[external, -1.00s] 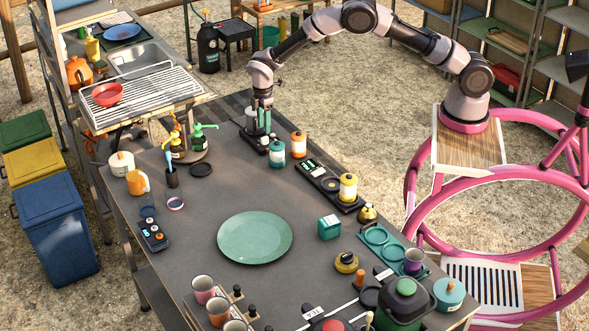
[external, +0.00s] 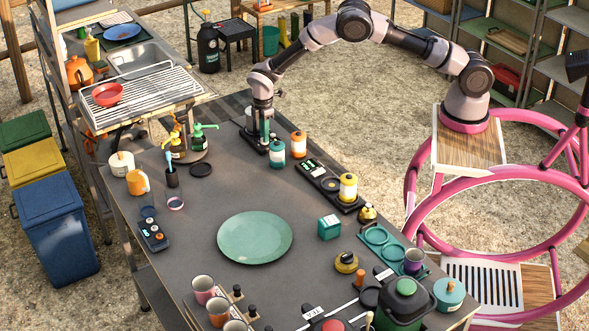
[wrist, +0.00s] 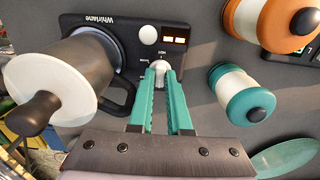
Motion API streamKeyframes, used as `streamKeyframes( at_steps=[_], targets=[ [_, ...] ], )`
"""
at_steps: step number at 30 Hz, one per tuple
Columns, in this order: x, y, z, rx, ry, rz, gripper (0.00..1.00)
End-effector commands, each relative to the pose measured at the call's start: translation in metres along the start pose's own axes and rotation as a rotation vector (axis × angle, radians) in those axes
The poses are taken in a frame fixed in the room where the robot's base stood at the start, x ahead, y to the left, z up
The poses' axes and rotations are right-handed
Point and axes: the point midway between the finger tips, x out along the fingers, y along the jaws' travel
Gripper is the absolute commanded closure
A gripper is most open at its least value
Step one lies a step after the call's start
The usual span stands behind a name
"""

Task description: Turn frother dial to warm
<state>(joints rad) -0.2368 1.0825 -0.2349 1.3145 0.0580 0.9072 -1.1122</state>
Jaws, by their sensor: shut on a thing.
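The frother (wrist: 112,32) is a black unit marked "Whirlaine", with a round white button and small lit orange windows. Its pale dial (wrist: 160,66) sits near the unit's lower right edge in the wrist view, beside small white lettering that seems to include "HOT". My gripper (wrist: 161,76) has teal fingers, shut on the dial from both sides. The dial's setting cannot be read because the fingers cover part of it. In the external view my gripper (external: 264,132) points down at the far end of the counter, over the frother.
A dark jug with a white lid (wrist: 45,83) stands close left of my fingers in the wrist view. A teal canister (wrist: 242,95) and an orange canister (wrist: 270,22) stand to the right. A green plate (external: 255,238) lies on the grey counter, with clear room around it.

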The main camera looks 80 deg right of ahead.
Motion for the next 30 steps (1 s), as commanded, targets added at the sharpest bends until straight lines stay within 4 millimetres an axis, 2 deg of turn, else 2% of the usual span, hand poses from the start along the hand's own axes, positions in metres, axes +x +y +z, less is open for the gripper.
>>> streamKeyframes(
  at_steps=[11, 30],
  targets=[
    [-0.0004, 0.0001, -0.0002, 0.130, 0.001, 0.000, 1.00],
    [-0.0005, 0.0003, -0.0001, 0.714, 0.000, 0.001, 1.00]
  ],
)
